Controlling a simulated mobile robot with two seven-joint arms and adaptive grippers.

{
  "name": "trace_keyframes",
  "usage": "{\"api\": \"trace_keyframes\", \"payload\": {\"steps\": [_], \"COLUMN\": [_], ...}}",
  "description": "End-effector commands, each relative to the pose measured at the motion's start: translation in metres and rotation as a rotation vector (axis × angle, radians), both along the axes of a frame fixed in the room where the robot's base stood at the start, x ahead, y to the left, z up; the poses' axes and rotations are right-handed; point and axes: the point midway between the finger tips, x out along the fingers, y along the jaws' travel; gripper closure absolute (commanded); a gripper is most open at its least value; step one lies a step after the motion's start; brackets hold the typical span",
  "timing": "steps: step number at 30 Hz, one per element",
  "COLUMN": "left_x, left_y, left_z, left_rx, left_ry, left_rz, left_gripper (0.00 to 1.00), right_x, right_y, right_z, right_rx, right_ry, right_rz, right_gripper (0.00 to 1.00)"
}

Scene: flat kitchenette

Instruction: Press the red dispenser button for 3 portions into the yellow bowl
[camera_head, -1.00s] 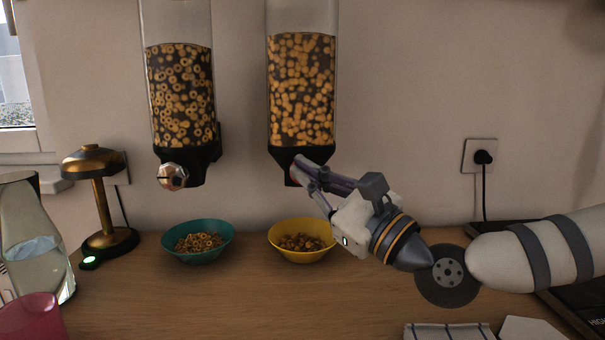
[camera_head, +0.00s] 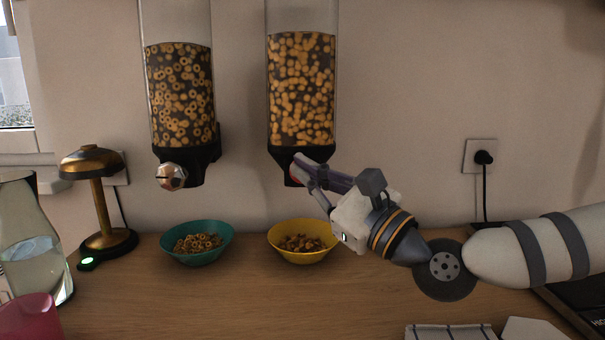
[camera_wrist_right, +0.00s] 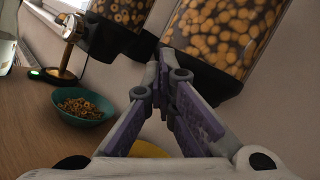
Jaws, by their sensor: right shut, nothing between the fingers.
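The right cereal dispenser (camera_head: 302,95) hangs on the wall and holds round yellow-brown cereal. A bit of its red button (camera_head: 293,173) shows at the spout, mostly hidden by my right gripper (camera_head: 298,163). The gripper is shut and empty, its fingertips at the button; I cannot tell whether they touch it. The yellow bowl (camera_head: 302,257) stands on the counter below this dispenser with some cereal in it. In the right wrist view the closed fingers (camera_wrist_right: 166,60) point at the dispenser's black base, and only a strip of the yellow bowl (camera_wrist_right: 150,149) shows. My left gripper is out of view.
The left dispenser (camera_head: 181,95) has a metallic knob (camera_head: 171,176), with a teal bowl (camera_head: 197,243) of ring cereal below it. A brass lamp (camera_head: 98,200), a glass jug (camera_head: 30,250) and a red cup (camera_head: 28,318) stand left.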

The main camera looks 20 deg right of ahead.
Motion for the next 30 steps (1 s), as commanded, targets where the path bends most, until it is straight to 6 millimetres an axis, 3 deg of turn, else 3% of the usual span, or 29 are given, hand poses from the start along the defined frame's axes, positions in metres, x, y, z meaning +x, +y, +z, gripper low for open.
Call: {"api": "trace_keyframes", "payload": {"steps": [17,30], "left_x": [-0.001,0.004], "left_y": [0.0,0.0], "left_z": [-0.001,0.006], "left_rx": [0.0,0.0], "left_ry": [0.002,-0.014], "left_rz": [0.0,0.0], "left_gripper": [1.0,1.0], "right_x": [0.003,-0.018], "right_y": [-0.001,0.005], "right_z": [0.0,0.001], "right_rx": [0.001,0.0], "right_ry": [-0.001,0.0], "right_rz": [-0.002,-0.001], "right_gripper": [1.0,1.0]}}
